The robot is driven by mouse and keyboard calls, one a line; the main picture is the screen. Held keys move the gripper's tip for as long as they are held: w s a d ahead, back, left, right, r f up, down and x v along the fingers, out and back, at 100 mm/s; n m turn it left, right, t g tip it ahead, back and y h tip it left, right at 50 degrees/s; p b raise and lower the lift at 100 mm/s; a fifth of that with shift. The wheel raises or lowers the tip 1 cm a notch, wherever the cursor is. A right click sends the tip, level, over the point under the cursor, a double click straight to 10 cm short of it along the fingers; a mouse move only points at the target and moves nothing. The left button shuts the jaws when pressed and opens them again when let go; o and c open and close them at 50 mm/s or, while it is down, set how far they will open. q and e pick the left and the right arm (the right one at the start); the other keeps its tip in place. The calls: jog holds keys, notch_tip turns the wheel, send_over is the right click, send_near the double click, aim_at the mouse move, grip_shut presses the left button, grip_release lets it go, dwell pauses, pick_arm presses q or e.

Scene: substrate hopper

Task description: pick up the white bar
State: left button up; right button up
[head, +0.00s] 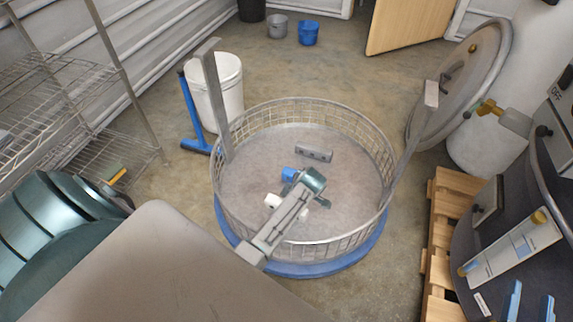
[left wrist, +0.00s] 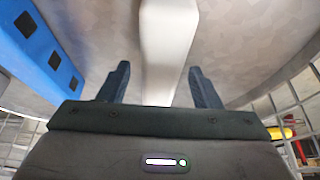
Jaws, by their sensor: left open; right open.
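The white bar (left wrist: 168,50) runs between the two dark fingers of my left gripper (left wrist: 155,88) in the left wrist view. That gripper is open around the bar; contact cannot be told. In the head view a white piece (head: 273,200), apparently the same bar, lies on the floor of the round wire basket (head: 240,128).
A blue block with square holes (left wrist: 48,55) lies left of the white bar; it also shows in the head view (head: 288,174). A grey bar with holes (head: 313,153) lies farther back. The basket wall surrounds them. A wooden pallet (head: 440,245) stands at right.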

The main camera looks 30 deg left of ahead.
pick_arm(q)
jog(key=shift+a+f, duration=0.1)
jog(key=shift+f, duration=0.1)
pick_arm(e)
jog(key=shift+r, duration=0.35)
pick_arm(q)
jog(key=shift+c, duration=0.2)
jog(key=c, duration=1.1)
jog(key=shift+r, duration=0.15)
